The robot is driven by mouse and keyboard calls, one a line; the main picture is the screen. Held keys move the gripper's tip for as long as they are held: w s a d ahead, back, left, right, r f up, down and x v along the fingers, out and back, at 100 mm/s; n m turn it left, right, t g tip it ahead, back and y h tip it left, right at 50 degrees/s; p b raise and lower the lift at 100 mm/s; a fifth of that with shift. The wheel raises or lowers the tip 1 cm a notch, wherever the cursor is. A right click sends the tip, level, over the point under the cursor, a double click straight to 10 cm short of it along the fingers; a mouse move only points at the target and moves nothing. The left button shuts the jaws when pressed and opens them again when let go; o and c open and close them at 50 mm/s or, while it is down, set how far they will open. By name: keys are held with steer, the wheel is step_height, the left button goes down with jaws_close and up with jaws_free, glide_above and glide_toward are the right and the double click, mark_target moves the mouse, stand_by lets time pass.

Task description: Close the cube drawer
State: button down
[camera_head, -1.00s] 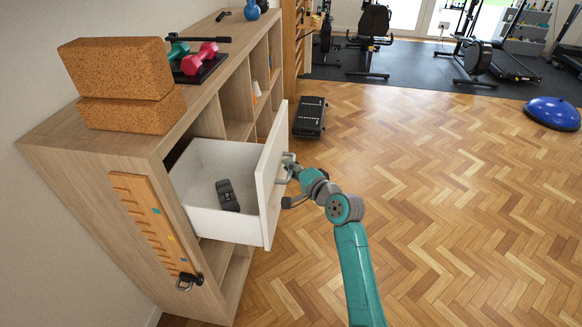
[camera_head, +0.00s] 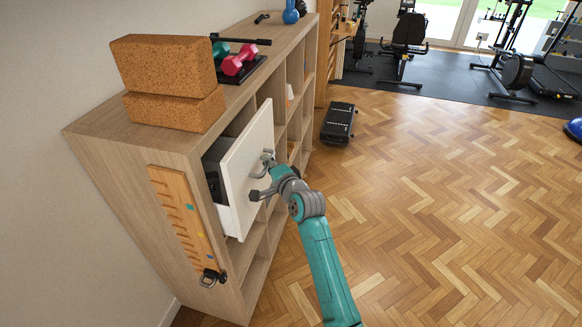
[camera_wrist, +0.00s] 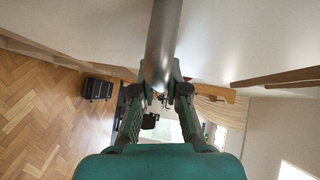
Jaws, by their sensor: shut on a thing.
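The white cube drawer (camera_head: 247,167) sits in the wooden cube shelf (camera_head: 120,150). It stands partly open, with a short stretch of its inside showing behind the front. My gripper (camera_head: 264,176) is at the outer face of the drawer front. In the wrist view, my gripper (camera_wrist: 160,92) is shut on the metal bar handle (camera_wrist: 163,45), which runs up between the fingers. The white drawer front (camera_wrist: 235,40) fills the upper part of that view. The dark object in the drawer is mostly hidden by the front.
Cork blocks (camera_head: 165,80) and dumbbells (camera_head: 238,60) lie on the shelf top. A wooden board (camera_head: 181,215) hangs on the shelf's end. A black step platform (camera_head: 338,122) stands on the floor beyond. The parquet (camera_head: 430,210) to the right is clear.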

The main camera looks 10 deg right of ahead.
mark_target(249, 160)
steer(key=w+a, duration=0.3)
steer(key=a, duration=0.2)
steer(key=shift+w+a, duration=0.15)
steer(key=shift+a, duration=0.15)
steer(key=c, duration=1.2)
jaws_free()
steer(key=v, duration=1.2)
